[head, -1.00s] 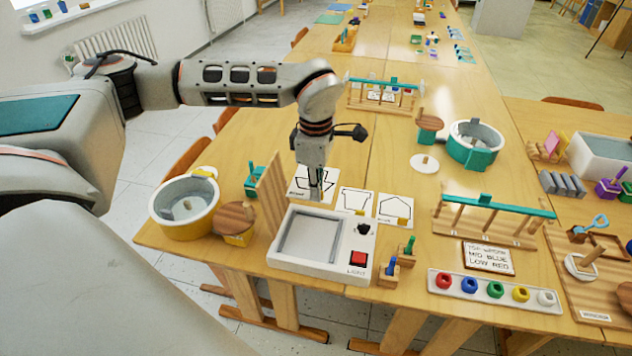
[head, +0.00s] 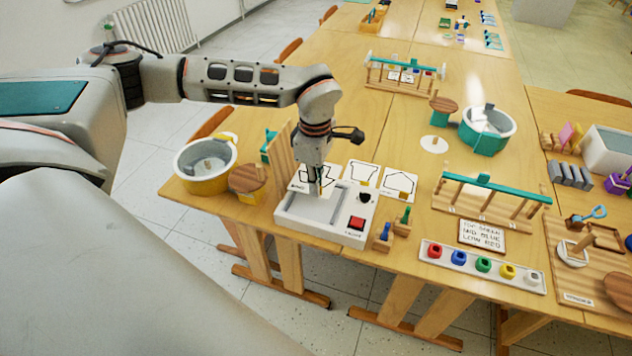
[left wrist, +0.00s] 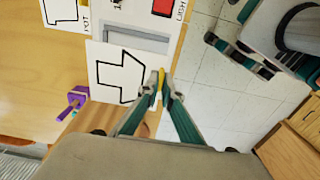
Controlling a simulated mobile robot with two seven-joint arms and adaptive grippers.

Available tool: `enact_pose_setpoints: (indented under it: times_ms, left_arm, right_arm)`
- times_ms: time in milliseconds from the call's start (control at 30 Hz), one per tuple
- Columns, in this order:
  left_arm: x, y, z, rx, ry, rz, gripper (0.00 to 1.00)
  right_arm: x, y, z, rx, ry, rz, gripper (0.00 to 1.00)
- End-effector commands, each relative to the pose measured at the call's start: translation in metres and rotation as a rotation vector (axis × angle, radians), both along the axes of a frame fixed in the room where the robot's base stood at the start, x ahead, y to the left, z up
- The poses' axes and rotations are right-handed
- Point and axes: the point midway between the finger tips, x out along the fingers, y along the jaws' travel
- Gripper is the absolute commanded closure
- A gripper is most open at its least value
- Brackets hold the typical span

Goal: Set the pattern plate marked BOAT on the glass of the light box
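The white plate with a black boat-like outline (head: 318,178) is at the far left part of the light box (head: 325,231). My left gripper (head: 319,187) is shut on its yellow tab, which shows between the fingertips in the left wrist view (left wrist: 161,80). There the plate (left wrist: 116,74) overlaps the edge of the light box's glass (left wrist: 135,40). Part of the glass (head: 322,208) is bare. I cannot tell whether the plate touches the box. Its lettering is too small to read. My right gripper is not in view.
An upright wooden board (head: 284,150) stands at the box's left. Two other pattern plates, pot-shaped (head: 362,172) and house-shaped (head: 400,184), lie behind it. Small green and blue pegs in wooden holders (head: 402,223) stand right of the red switch (head: 356,223).

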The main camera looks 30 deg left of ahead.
Motion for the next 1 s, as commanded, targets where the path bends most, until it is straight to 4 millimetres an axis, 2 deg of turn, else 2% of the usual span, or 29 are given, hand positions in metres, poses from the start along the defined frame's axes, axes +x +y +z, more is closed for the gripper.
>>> enact_pose_setpoints:
  times_ms: [400,600,700,1000]
  left_arm:
    - [0.000,0.000,-0.032,0.000,0.001,0.000,1.00]
    - [0.000,0.000,-0.051,0.000,0.002,0.000,1.00]
    - [0.000,0.000,-0.044,0.000,-0.001,0.000,1.00]
    - [0.000,0.000,-0.044,0.000,-0.001,0.000,1.00]
  right_arm:
    - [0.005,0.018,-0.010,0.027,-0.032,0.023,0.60]
    - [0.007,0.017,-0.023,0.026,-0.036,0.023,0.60]
    - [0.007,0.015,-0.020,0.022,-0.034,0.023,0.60]
    - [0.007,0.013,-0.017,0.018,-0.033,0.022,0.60]
